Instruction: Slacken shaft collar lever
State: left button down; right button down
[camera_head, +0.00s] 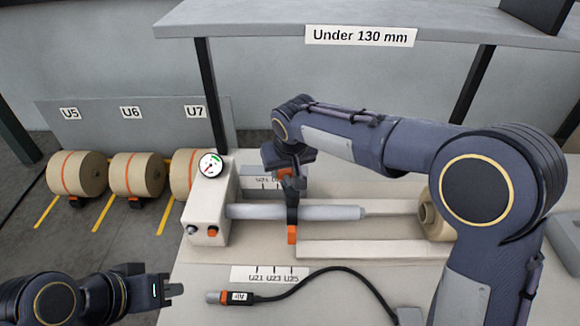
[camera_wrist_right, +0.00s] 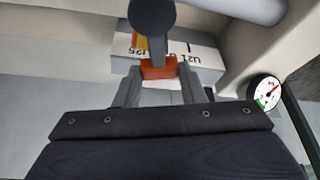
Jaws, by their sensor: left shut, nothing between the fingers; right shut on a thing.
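The grey shaft (camera_head: 320,212) runs to the right from a beige housing (camera_head: 207,215). A dark shaft collar (camera_head: 292,214) sits around the shaft, with an orange part (camera_head: 292,234) at its lower end. My right gripper (camera_head: 290,172) is over the collar's far side. In the right wrist view, its fingers (camera_wrist_right: 160,82) are shut on the orange lever tip (camera_wrist_right: 158,68), below a dark round end (camera_wrist_right: 152,15). My left gripper (camera_head: 174,284) is shut and empty at the lower left, apart from the collar.
A gauge (camera_head: 211,165) tops the housing; it also shows in the right wrist view (camera_wrist_right: 265,92). A black cable with an orange-banded plug (camera_head: 225,297) lies in front. Kraft rolls (camera_head: 77,173) stand at left. A shelf (camera_head: 360,22) overhangs the bench.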

jog(key=n, duration=0.1)
jog(key=a+n+y, duration=0.1)
jog(key=shift+s+a+r+n, duration=0.1)
jog(key=shift+s+n, duration=0.2)
jog(key=shift+n, duration=0.1)
jog(key=shift+s+a+n+g+y+p, duration=0.4)
jog(key=shift+s+n+g, duration=0.1)
jog(key=shift+n, duration=0.75)
jog(key=shift+s+a+n+g+y+p, duration=0.25)
jog(key=shift+s+a+n+g+p, duration=0.15)
jog(key=shift+n, duration=0.9)
jog(key=shift+s+a+n+g+y+p, duration=0.35)
jog(key=shift+s+a+n+g, duration=0.15)
jog(key=shift+n, duration=0.75)
jog(key=shift+s, duration=0.1)
jog(key=c, duration=0.9)
grip_release()
jog(key=v, duration=0.7)
jog(key=shift+s+d+r+b, duration=0.1)
jog(key=shift+d+r+b, duration=0.05)
jog(key=shift+r+b, duration=0.2)
